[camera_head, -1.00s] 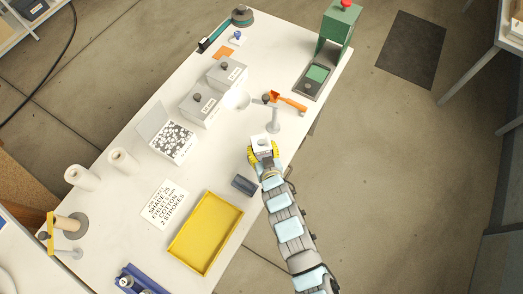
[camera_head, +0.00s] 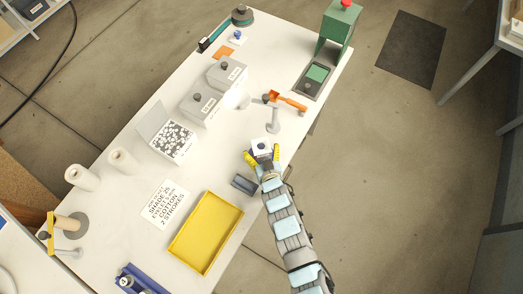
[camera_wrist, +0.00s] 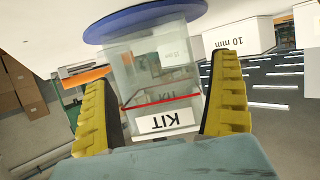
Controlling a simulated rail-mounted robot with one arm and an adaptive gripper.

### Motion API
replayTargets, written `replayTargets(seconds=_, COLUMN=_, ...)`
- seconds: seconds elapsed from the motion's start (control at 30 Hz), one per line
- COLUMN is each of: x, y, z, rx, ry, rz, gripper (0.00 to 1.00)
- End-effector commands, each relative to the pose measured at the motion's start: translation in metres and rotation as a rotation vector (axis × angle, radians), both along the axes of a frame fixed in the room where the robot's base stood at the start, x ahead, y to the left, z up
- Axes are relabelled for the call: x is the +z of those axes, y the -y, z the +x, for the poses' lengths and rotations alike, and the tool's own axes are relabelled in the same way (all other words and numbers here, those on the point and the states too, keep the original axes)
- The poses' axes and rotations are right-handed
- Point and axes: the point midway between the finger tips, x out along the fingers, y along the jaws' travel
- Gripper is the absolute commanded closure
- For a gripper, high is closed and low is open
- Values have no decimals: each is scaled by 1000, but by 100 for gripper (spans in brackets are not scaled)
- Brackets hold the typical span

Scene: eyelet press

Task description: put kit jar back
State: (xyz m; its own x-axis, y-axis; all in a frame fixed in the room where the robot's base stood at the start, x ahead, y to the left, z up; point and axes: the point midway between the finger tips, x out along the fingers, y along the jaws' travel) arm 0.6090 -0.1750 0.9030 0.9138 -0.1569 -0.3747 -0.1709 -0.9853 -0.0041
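The kit jar (camera_wrist: 160,85) is a clear box-like jar with a red line and a white KIT label, inverted in the wrist view. A round blue disc (camera_wrist: 145,20) lies against its end at the top of that view. In the wrist view my gripper (camera_wrist: 165,105) shows narrow gaps beside the jar. The jar's bottom is hidden in the head view.
A dark grey block (camera_head: 244,185) and a yellow tray (camera_head: 205,232) lie nearer. Two grey lidded boxes (camera_head: 200,108) stand left. Bare table lies between the boxes and gripper.

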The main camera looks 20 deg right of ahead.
Motion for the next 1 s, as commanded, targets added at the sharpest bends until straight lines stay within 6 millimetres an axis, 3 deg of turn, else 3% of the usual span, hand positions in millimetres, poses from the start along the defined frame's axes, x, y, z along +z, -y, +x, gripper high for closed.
replayTargets(seconds=0.37, x=5, y=0, z=-7, rx=-1, ry=0, rz=0, gripper=7)
replayTargets(seconds=1.0, x=34, y=-13, z=-81, rx=-2, ry=-3, rz=1, gripper=7)
